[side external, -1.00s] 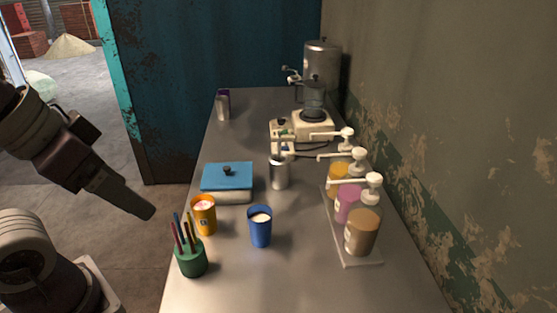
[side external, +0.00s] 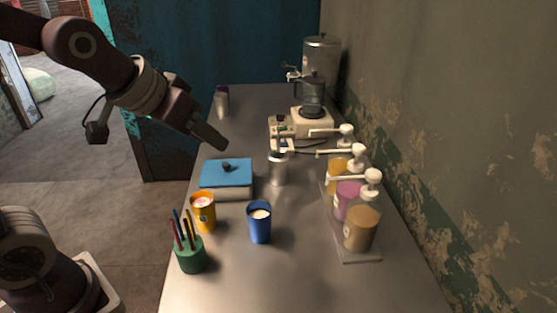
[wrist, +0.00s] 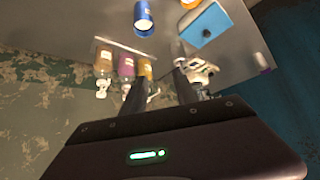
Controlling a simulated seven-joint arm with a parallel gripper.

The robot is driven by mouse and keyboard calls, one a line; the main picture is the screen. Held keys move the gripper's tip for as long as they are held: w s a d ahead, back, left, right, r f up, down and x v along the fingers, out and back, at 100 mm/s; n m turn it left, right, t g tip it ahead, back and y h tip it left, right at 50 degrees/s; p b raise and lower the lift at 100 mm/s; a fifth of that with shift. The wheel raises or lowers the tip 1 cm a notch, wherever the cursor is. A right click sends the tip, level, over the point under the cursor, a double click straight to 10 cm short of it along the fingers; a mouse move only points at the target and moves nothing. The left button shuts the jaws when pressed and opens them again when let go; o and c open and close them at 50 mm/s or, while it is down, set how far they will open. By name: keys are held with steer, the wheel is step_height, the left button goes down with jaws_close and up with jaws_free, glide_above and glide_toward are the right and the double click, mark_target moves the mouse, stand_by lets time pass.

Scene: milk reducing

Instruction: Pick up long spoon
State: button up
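I cannot make out a long spoon for certain. A green holder (side external: 192,259) at the front left of the table has several thin coloured sticks (side external: 185,232) standing in it; I cannot tell whether any is a spoon. A silver metal cup (side external: 277,172) stands mid-table, with pale details at its top that are too small to tell. My gripper (side external: 221,142) is in the air above and behind the blue-lidded box. In the wrist view its two dark fingers (wrist: 155,82) are apart with nothing between them.
The blue-lidded box (side external: 226,174), orange cup (side external: 203,212) and blue cup (side external: 259,223) stand at left and centre. Pump bottles (side external: 360,230) stand on a tray at right, near the wall. The table's front is bare.

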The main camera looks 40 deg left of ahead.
steer(key=t, duration=0.2)
glide_toward(279, 142)
steer(key=s+d+r, duration=0.5)
steer(key=s, duration=0.1)
steer(key=w+a+f+t, duration=0.1)
steer(key=w+a+f, duration=0.1)
steer(key=w+f, duration=0.2)
steer(key=w+a+f+n+t+y, duration=0.1)
steer(key=w+a+f, duration=0.1)
steer(key=w+f, duration=0.2)
steer(key=w+a+f+t+y, duration=0.1)
steer(key=w+a+f, duration=0.1)
steer(key=w+f, duration=0.3)
steer(key=shift+w+a, duration=0.1)
steer(key=shift+w, duration=1.75)
jaws_close()
